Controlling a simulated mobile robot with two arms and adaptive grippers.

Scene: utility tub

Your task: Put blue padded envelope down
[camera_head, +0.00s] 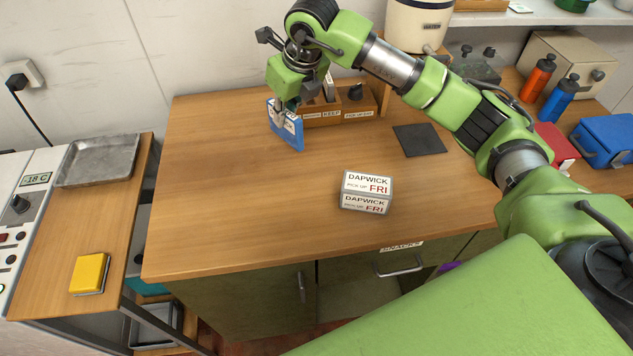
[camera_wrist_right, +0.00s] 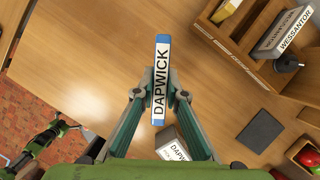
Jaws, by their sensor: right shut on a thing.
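The blue padded envelope (camera_head: 292,139) is thin, with a white label, and hangs above the back left part of the wooden counter (camera_head: 230,200). My right gripper (camera_head: 284,113) is shut on its upper part. In the right wrist view, the envelope (camera_wrist_right: 162,60) stands edge-on between the fingertips, its DAPWICK label facing up. I cannot tell whether its lower edge touches the counter.
A grey box (camera_head: 366,192) labelled DAPWICK, PICK UP FRI sits mid-counter. A wooden divided holder (camera_head: 357,106) stands just behind the gripper. A dark square mat (camera_head: 420,140) lies to the right. The counter's left and front left are clear.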

